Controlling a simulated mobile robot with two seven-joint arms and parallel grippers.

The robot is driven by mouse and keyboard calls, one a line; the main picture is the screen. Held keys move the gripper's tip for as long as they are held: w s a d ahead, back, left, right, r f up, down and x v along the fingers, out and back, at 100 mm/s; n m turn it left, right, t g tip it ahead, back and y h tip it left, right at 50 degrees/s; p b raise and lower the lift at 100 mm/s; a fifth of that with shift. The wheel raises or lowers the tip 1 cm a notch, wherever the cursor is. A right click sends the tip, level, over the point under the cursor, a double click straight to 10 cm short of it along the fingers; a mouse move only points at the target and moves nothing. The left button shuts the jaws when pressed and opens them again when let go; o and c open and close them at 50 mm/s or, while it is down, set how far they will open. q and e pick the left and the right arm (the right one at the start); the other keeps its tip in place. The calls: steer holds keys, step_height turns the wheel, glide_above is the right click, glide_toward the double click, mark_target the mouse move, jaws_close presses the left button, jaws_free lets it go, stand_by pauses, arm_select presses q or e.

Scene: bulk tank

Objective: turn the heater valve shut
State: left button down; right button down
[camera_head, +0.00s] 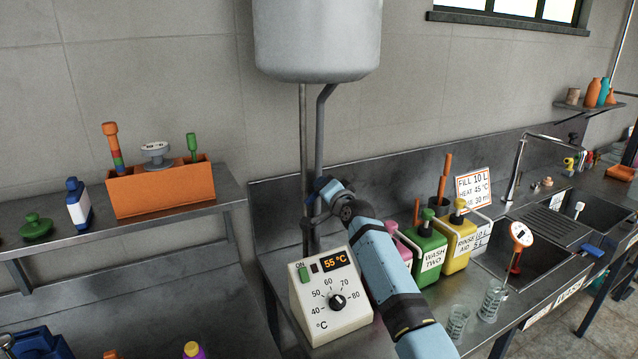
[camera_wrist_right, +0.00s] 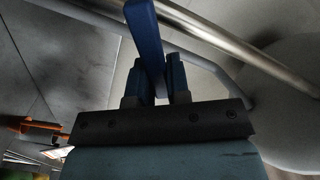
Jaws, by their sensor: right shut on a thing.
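The heater valve's blue lever (camera_wrist_right: 146,35) stands between the two fingers of my right gripper (camera_wrist_right: 156,85) in the right wrist view. The fingers are shut on it. In the head view my right gripper (camera_head: 318,197) is at the pipes below the grey heater tank (camera_head: 318,40). My right arm reaches up to it from the lower right. The gripper and wrist hide most of the valve, so I cannot tell how far the lever is turned. My left gripper is not in view.
A control box (camera_head: 330,300) reading 55 °C stands below the gripper. Pink, green (camera_head: 430,245) and yellow (camera_head: 461,240) jugs stand right of my arm, with glasses (camera_head: 492,300) in front. An orange box (camera_head: 162,190) sits on the left shelf. The sink (camera_head: 510,260) is at right.

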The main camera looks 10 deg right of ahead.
steer(key=shift+w+d+f+m, duration=0.15)
steer(key=shift+f+m, duration=0.4)
steer(key=shift+m, duration=0.6)
steer(key=shift+s+d+f+m, duration=0.1)
steer(key=shift+f+m, duration=0.4)
steer(key=shift+m, duration=0.6)
steer(key=shift+w+d+f+m, duration=0.15)
steer(key=shift+f+m, duration=0.4)
steer(key=shift+m, duration=0.6)
steer(key=c, duration=1.1)
jaws_free()
steer(key=shift+s, duration=0.1)
steer(key=v, duration=1.4)
steer(key=shift+r, duration=0.1)
